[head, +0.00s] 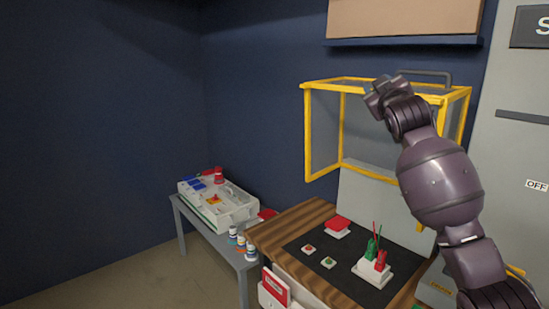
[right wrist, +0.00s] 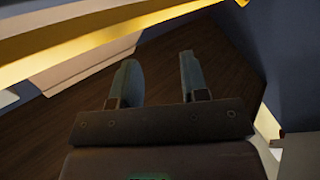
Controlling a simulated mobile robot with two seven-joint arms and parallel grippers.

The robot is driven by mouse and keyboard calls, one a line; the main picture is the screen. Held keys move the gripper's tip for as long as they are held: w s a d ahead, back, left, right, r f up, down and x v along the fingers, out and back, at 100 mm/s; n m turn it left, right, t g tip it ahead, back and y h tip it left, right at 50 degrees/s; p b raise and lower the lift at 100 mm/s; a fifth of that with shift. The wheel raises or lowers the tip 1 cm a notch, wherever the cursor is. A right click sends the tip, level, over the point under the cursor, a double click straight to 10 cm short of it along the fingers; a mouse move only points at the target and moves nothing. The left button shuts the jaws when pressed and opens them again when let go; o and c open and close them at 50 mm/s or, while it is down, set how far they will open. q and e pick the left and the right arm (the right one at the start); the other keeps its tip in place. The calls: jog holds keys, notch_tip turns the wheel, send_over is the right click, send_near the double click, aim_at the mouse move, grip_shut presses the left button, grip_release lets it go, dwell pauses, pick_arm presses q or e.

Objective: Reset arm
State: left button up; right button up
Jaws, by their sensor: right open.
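My right arm comes in from the right in the head view and reaches up in front of a yellow-framed clear box (head: 310,130). Its gripper (head: 378,92) is at the upper part of that box's frame, high above the table; I cannot tell if it touches the frame. In the right wrist view the two fingers of the right gripper (right wrist: 158,80) stand apart with nothing between them. A yellow bar (right wrist: 100,68) crosses the upper left of that view, close to the fingers. My left gripper is not in view.
A wooden table (head: 290,222) with a dark mat (head: 318,268) holds red and green plugs in a white base (head: 372,272), a red-topped box (head: 338,225) and two small square pieces. A grey side table (head: 182,212) bears a white case (head: 215,208) and bottles. A grey cabinet (head: 520,150) stands at right.

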jog(key=s+f+m+g+y, duration=0.1)
jog(key=s+f, duration=0.4)
jog(key=f, duration=0.6)
jog(key=s+a+f+m, duration=0.1)
jog(key=s+f, duration=0.3)
jog(key=f, duration=0.7)
jog(key=s+f+g+y, duration=0.1)
jog(key=s+f, duration=0.4)
jog(key=f, duration=0.6)
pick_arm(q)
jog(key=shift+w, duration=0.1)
pick_arm(e)
jog(key=s+d+f+m+g+h, duration=0.1)
jog(key=s+f+m+g, duration=0.1)
jog(key=s+f, duration=1.2)
jog(key=s+d+f+m+g+h, duration=0.1)
jog(key=s+f+g, duration=0.4)
jog(key=s+f, duration=0.9)
jog(key=s+d+m, duration=0.1)
jog(key=s, duration=0.3)
jog(key=shift+d+f, duration=0.2)
jog(key=shift+d, duration=0.1)
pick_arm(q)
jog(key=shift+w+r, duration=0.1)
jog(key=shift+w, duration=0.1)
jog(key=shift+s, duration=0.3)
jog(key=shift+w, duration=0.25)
